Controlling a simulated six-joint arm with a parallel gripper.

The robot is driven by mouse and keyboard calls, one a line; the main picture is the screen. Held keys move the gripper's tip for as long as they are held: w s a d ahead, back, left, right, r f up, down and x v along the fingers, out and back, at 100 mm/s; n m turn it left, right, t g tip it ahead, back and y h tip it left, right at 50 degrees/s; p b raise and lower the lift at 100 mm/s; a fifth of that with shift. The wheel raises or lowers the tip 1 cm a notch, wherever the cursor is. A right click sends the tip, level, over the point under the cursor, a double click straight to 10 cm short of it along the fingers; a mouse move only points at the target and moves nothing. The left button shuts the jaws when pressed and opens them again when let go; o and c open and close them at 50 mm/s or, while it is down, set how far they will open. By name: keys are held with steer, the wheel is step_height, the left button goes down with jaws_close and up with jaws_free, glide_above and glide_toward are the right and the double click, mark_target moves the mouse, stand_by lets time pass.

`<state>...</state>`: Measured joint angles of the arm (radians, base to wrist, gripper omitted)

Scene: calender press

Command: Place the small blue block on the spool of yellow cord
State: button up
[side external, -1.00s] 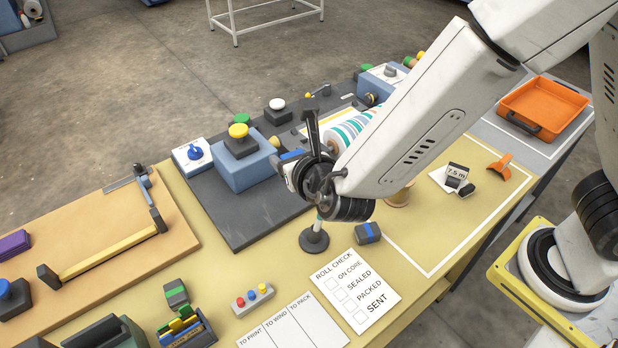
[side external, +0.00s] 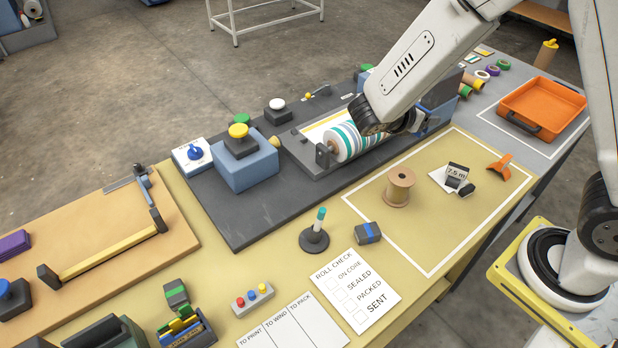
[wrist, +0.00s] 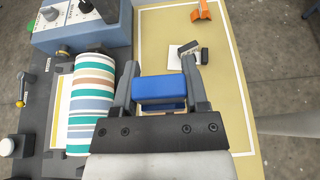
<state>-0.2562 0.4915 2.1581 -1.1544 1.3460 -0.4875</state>
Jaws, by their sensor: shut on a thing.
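The small blue block (wrist: 162,90) is between the two fingers of my gripper (wrist: 160,85) in the wrist view, and the gripper is shut on it. The spool of yellow cord (side external: 398,187), tan with wider ends, stands upright inside the white outlined area of the bench.
The striped roll (side external: 352,141) lies on the press beside my gripper, also in the wrist view (wrist: 92,100). A grey block with a blue band (side external: 368,232) and a pen stand (side external: 314,238) are nearer the front. An orange tray (side external: 541,108) is at right.

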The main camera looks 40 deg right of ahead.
step_height(320, 180, down, 4)
steer(key=shift+f, duration=0.5)
steer(key=shift+f, duration=0.1)
glide_above(405, 174)
steer(key=shift+f, duration=2.15)
steer(key=shift+f, duration=1.75)
steer(key=shift+f, duration=0.2)
steer(key=o, duration=1.2)
steer(key=shift+o, duration=0.2)
